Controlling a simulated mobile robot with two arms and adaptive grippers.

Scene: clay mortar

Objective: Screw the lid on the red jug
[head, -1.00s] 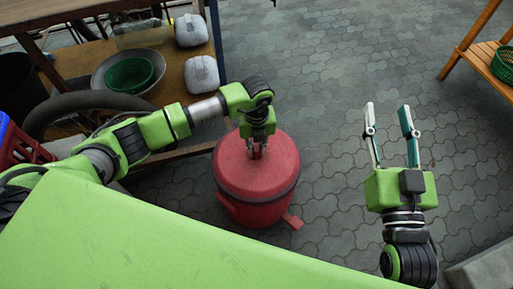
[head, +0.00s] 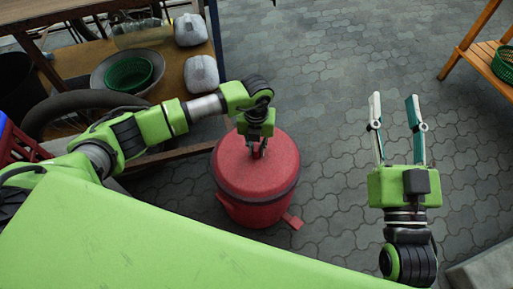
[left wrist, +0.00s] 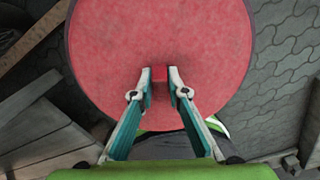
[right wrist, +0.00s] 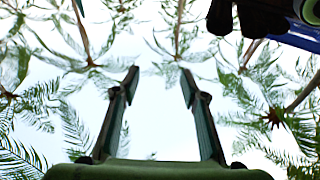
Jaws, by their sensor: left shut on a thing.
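The red jug (head: 256,211) stands upright on the paved ground in the middle of the head view. Its round red lid (head: 240,175) sits on top, with a dark band under its edge. The lid also fills much of the left wrist view (left wrist: 160,40). My left gripper (head: 258,152) reaches down onto the lid from above. Its fingers (left wrist: 159,84) are shut on the small red knob (left wrist: 159,73) at the lid's middle. My right gripper (head: 395,97) is open and empty to the right of the jug, pointing upward; its spread fingers show in the right wrist view (right wrist: 160,80).
A wooden table (head: 180,90) at the upper left holds a metal bowl (head: 98,77) with a green basket in it and two whitish containers (head: 202,74). A wooden shelf (head: 480,55) stands at the upper right. The paving between is clear.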

